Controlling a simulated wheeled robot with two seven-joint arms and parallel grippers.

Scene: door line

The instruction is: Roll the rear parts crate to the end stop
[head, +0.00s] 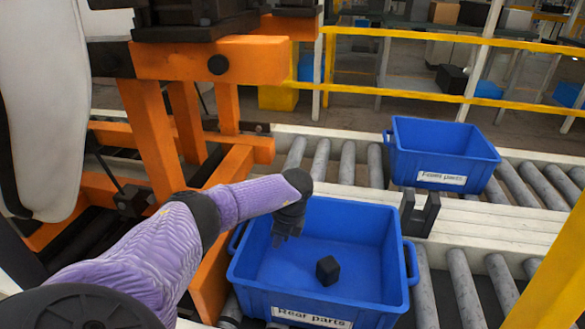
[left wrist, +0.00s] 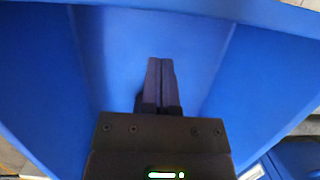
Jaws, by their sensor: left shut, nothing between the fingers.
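The rear parts crate (head: 384,262) is an open blue bin with a white "Rear parts" label, on the near roller line. A small black block (head: 327,269) lies on its floor. My left gripper (head: 288,232) hangs over the crate's left part, shut and empty, pointing down. In the left wrist view its fingers (left wrist: 160,85) are together in front of the blue crate wall (left wrist: 150,40); whether they touch the crate cannot be told. A dark U-shaped bracket (head: 419,213) stands by the crate's far right corner; whether it is the end stop is unclear. My right gripper is not in view.
A second blue crate (head: 440,152), labelled "Foam parts", sits on the far roller line behind a pale rail (head: 490,230). Bare rollers (head: 465,290) lie right of the rear crate. An orange frame (head: 215,260) stands close on its left. Yellow railings (head: 440,95) run behind.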

